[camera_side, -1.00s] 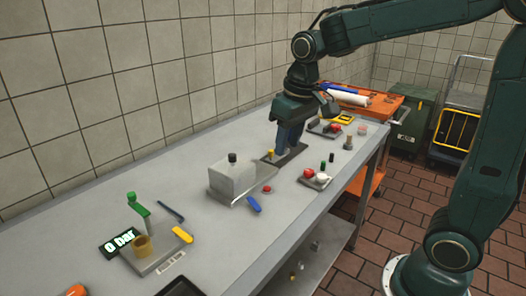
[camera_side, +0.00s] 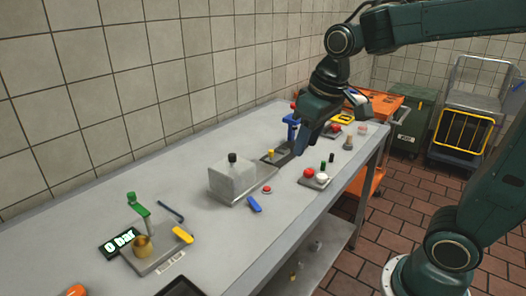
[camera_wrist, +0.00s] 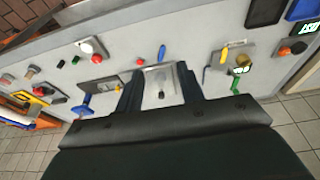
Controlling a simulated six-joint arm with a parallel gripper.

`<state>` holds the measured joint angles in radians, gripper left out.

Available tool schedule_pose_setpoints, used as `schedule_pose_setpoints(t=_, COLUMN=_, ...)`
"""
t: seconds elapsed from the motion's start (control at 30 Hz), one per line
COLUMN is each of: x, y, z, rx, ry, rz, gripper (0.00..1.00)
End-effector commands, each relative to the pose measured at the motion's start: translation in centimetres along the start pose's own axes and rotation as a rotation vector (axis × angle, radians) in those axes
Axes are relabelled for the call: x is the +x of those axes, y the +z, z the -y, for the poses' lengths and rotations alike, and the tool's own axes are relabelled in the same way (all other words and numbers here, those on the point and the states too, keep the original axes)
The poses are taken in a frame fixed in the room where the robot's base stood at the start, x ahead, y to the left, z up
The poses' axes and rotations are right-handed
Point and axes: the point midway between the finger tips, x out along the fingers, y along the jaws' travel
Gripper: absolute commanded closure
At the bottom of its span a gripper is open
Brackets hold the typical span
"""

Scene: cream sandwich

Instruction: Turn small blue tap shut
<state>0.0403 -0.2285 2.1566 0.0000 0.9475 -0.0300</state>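The blue tap (camera_side: 291,121) stands upright on a small dark plate (camera_side: 271,159) near the wall, with a T-like top. In the wrist view the blue tap (camera_wrist: 82,109) shows left of my fingers. I cannot tell how far its handle is turned. My gripper (camera_side: 301,149) is just in front and right of it in the side view, apart from it. In the wrist view my gripper (camera_wrist: 160,70) has its two fingers spread with nothing held. A grey block (camera_wrist: 160,88) shows beyond and between them.
The grey block (camera_side: 232,182) with a black knob and a blue lever (camera_side: 254,204) lie left of the gripper. A green tap (camera_side: 138,205) with a "0 bar" display (camera_side: 119,243) is further left.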

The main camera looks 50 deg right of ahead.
Motion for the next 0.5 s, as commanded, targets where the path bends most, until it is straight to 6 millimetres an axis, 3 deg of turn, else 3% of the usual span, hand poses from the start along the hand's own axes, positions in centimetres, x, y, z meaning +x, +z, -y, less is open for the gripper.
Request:
schedule_pose_setpoints(t=0.03, x=0.0, y=0.0, z=0.0, rx=0.000, ry=0.000, rz=0.000, gripper=0.62)
schedule_pose_setpoints(t=0.2, x=0.1, y=-0.2, z=0.0, rx=-0.014, ry=0.000, rz=0.004, gripper=0.28)
schedule_pose_setpoints(t=0.5, x=1.8, y=-2.9, z=-0.2, rx=-0.207, ry=-0.006, rz=0.051, gripper=0.26)
